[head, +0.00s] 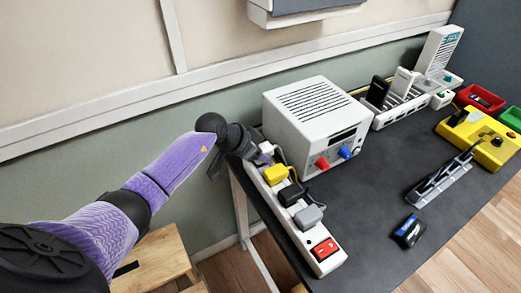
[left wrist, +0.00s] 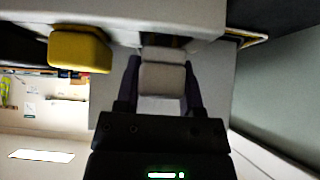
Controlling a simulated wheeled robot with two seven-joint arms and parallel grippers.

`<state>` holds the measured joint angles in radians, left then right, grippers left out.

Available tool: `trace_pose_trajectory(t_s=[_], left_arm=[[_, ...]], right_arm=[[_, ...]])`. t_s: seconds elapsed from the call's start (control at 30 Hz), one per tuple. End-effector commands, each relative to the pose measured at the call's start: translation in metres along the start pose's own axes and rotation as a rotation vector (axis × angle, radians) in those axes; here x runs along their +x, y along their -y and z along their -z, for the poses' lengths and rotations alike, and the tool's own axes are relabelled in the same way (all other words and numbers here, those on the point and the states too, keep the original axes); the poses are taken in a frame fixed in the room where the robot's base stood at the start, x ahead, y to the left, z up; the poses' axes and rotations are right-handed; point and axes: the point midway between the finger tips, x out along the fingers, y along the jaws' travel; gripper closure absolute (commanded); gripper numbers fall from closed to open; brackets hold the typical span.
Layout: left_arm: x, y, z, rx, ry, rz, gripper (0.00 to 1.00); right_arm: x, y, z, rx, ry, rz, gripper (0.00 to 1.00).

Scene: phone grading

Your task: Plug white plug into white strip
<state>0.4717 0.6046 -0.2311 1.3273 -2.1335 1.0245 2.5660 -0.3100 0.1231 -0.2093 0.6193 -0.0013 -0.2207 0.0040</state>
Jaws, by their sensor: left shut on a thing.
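The white strip (head: 321,261) lies along the left edge of the dark table, with a red switch at its near end. A yellow plug (head: 275,174), a black plug (head: 290,194) and a grey plug (head: 309,215) sit on it. My left gripper (head: 254,155) is at the strip's far end, shut on the white plug (head: 266,148). In the left wrist view the white plug (left wrist: 162,80) is between the fingers, beside the yellow plug (left wrist: 79,50), with its front against or very near the strip. I cannot tell if its pins are in. My right gripper is not in view.
A white box with vents and knobs (head: 310,112) stands close right of the strip. A rack with phones (head: 400,105), a yellow tester (head: 478,138), a red bin (head: 480,98) and a dark stand (head: 440,182) are farther right. A small dark device (head: 409,231) lies near the front.

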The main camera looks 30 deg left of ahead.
Motion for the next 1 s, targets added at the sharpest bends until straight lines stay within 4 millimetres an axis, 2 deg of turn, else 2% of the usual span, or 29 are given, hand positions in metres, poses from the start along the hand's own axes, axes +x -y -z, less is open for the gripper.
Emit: trace_pose_trajectory(t_s=[0.47,0.83,0.87,1.0], left_arm=[[0.0057,-0.0002,-0.0046,0.000,-0.001,0.000,1.00],[0.0098,-0.0007,-0.0089,0.000,0.003,-0.002,1.00],[0.0099,-0.0008,-0.0092,0.000,0.004,-0.002,0.47],[0.0105,-0.0014,-0.0103,-0.001,0.007,-0.004,0.17]], right_arm=[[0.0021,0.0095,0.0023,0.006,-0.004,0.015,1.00],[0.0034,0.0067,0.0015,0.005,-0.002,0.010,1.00],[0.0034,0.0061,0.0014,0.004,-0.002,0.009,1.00],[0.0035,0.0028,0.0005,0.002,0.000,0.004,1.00]])
